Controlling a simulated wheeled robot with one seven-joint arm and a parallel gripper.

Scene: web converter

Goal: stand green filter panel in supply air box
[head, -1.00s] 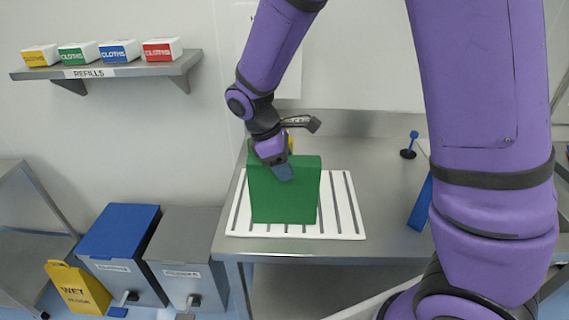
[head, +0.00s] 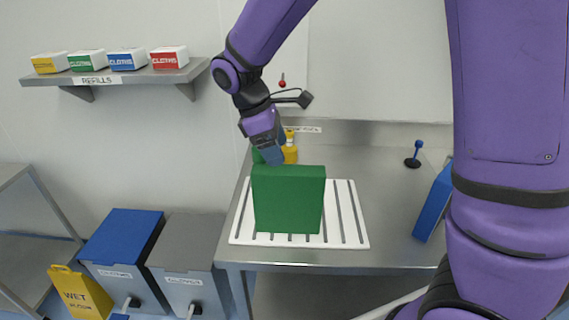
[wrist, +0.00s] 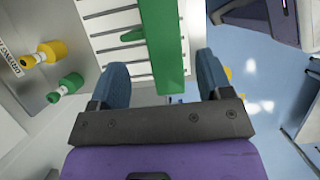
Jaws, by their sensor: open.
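A green panel (head: 288,200), a thick block, stands upright on a white slotted rack (head: 345,238) on the steel table. My gripper (head: 272,158) is just above and behind the panel's top edge in the head view, with its blue fingers pointing down. In the wrist view my gripper (wrist: 161,72) is open, and the green panel (wrist: 162,35) shows between and beyond the two fingers. The fingers look apart from the panel. I see nothing marked as a supply air box.
A yellow bottle (head: 290,150) and a green bottle (wrist: 66,87) stand behind the rack. A blue panel (head: 432,203) and a blue-handled tool (head: 414,155) are on the right. Bins (head: 120,250) and a yellow wet-floor sign (head: 80,292) stand left of the table. A shelf (head: 130,76) hangs above.

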